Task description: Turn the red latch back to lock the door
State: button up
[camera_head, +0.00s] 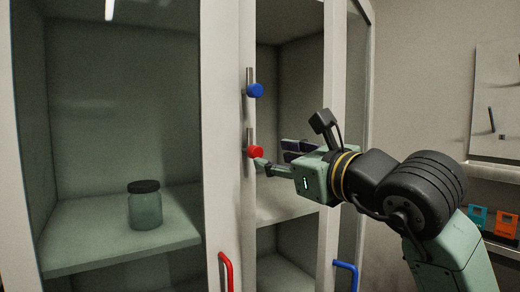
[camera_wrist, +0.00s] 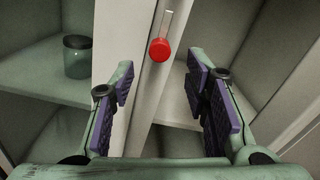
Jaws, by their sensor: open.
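The red latch (camera_head: 255,152) is a round red knob on a metal bar, set on the white frame between the two glass doors. The bar points straight up from the knob. In the wrist view the red latch (camera_wrist: 159,49) lies ahead of and between my fingers, with its bar above it. My gripper (camera_head: 272,160) is open and empty, just right of the knob in the head view; it also shows in the wrist view (camera_wrist: 160,78). The left door (camera_head: 222,150) looks flush with the frame, though I cannot tell if it is fully shut.
A blue latch (camera_head: 255,90) sits above the red one, its bar also upright. A red handle (camera_head: 226,270) and a blue handle (camera_head: 346,275) are lower down. A dark-lidded jar (camera_head: 145,207) stands on the left shelf. Free space lies right of the cabinet.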

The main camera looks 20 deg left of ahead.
aim_at(258, 154)
jog(key=p+x, duration=0.1)
jog(key=x, duration=0.7)
jog(key=shift+p, duration=0.4)
grip_shut()
